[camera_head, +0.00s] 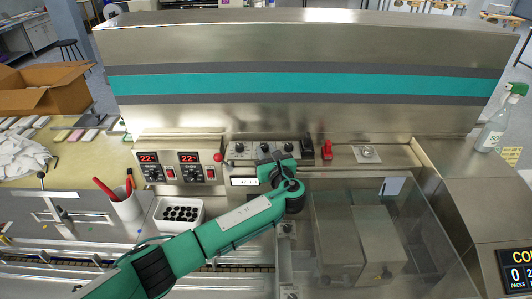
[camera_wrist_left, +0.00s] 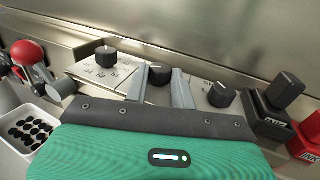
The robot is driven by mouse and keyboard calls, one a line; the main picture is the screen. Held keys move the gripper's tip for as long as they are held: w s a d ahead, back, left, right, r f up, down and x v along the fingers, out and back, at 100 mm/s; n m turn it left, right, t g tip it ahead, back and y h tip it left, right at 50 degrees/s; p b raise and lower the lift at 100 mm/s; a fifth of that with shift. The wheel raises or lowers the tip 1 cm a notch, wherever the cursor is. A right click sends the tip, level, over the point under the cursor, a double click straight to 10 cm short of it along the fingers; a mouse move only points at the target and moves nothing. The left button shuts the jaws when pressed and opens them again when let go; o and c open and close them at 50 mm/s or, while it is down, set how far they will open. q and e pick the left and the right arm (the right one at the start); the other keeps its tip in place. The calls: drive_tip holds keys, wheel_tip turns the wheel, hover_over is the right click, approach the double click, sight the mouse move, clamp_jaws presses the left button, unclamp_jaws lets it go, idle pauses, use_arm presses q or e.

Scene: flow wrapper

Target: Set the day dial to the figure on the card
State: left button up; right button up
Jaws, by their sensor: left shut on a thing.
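A steel panel with three black dials stands at the machine's front, left of centre. In the left wrist view I see the left dial (camera_wrist_left: 106,57), the middle dial (camera_wrist_left: 159,72) and the right dial (camera_wrist_left: 221,96), with small markings around the left one. I cannot read which is the day dial. My left gripper (camera_head: 270,162) is at this panel; its two grey fingers (camera_wrist_left: 160,88) are shut on the middle dial, one on each side. A small white plate or card (camera_head: 244,182) lies below the panel; its writing is too small to read. My right gripper is not in view.
A red ball-topped lever (camera_wrist_left: 27,52) stands left of the panel. A black block (camera_head: 308,152) and a red one (camera_head: 327,150) stand close on its right. A white tub of black pieces (camera_head: 180,228) and a cup with red-handled tools (camera_head: 127,206) are nearer left.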

use_arm(q)
drive_tip(key=o, duration=1)
drive_tip(key=shift+s+d+p, duration=0.15)
drive_tip(key=shift+s+p, duration=0.1)
drive_tip(key=shift+p, duration=0.05)
drive_tip(key=p+v, duration=0.2)
drive_tip(key=v, duration=0.2)
drive_tip(key=p+v, duration=0.3)
drive_tip(key=v, duration=0.1)
drive_tip(key=shift+r, duration=0.25)
drive_tip(key=v, duration=0.4)
drive_tip(key=shift+f+p, duration=0.25)
drive_tip(key=shift+p, duration=0.15)
drive_tip(key=shift+s+d, duration=0.15)
drive_tip(key=shift+s, duration=0.45)
